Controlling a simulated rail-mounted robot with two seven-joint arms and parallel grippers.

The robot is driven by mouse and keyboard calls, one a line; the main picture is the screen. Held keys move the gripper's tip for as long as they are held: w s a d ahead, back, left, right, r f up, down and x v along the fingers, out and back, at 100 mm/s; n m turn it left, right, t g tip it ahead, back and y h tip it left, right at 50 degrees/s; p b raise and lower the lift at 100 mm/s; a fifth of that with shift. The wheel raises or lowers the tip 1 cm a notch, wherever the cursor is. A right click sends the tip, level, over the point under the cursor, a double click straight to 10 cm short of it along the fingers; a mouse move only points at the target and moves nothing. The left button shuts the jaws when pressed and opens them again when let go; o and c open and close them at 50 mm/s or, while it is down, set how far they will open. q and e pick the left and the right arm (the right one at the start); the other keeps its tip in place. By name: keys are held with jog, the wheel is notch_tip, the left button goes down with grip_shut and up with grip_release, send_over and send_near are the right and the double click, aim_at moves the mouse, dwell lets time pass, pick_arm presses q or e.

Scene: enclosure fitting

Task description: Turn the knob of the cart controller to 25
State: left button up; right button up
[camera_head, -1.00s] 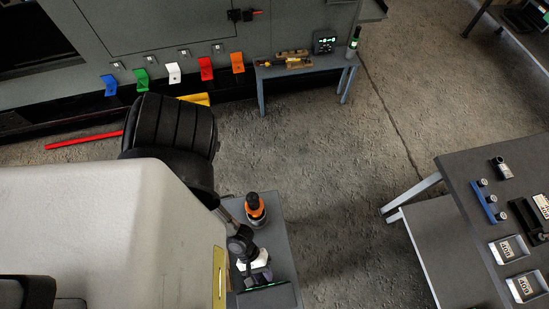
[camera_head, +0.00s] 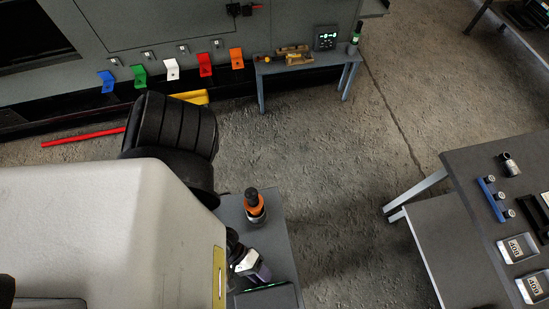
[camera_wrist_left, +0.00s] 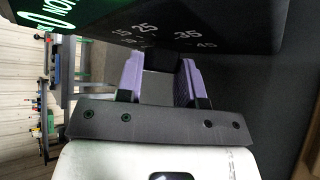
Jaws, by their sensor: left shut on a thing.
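The cart controller (camera_head: 268,298) is a dark box with a green-lit display strip on the grey cart at the bottom of the head view. In the left wrist view its dark face (camera_wrist_left: 225,22) fills the top, with scale marks including 25 and 35, and part of a green display at the left. My left gripper (camera_head: 252,268) is beside the controller. In the left wrist view its purple fingers (camera_wrist_left: 161,72) are shut on a dark knob (camera_wrist_left: 160,57) under the scale. The fingers hide most of the knob, and I cannot read its pointer. My right gripper is not in view.
An orange and black tool (camera_head: 254,210) stands on the cart (camera_head: 282,252) close to my left arm. A dark workbench (camera_head: 455,185) with small parts is at the right. A small table (camera_head: 290,68) stands by the machine wall. The floor between is clear.

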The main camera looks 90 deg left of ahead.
pick_arm(q)
jog(key=shift+f+m+t+b, duration=0.1)
jog(key=shift+m+t+b, duration=0.3)
jog(key=shift+t+b, duration=0.1)
dwell(0.3)
jog(key=o, duration=0.9)
jog(key=b+v, duration=0.1)
jog(key=v, duration=1.3)
jog(key=shift+b, duration=0.4)
